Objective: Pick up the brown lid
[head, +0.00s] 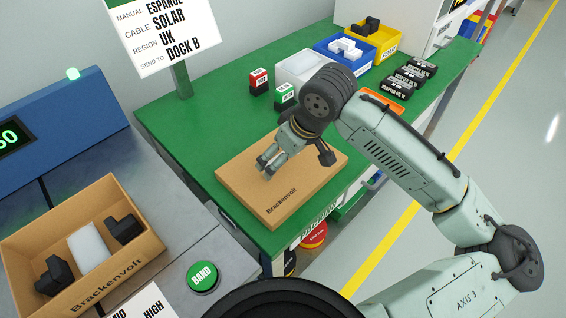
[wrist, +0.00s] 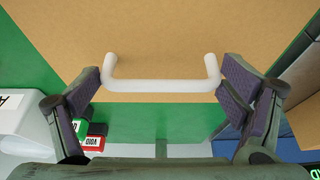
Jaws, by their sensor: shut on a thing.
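The brown lid (head: 312,188) is a flat cardboard-coloured panel marked "Brackenvolt", level over the front part of the green table. In the wrist view the lid (wrist: 160,40) fills the upper middle and has a white bar handle (wrist: 162,86). My gripper (head: 268,165) is above the lid in the head view. In the wrist view my gripper (wrist: 162,88) has its two padded fingers at the two ends of the handle, shut on it. My gripper hides the handle in the head view. I cannot tell whether the lid touches the table.
An open Brackenvolt box (head: 150,252) with black and white parts stands at left, near a green BAND button (head: 203,277). Red and green small boxes (head: 259,82), a white bin (head: 290,72), blue and yellow bins and black packs stand behind the lid on the table (head: 190,115).

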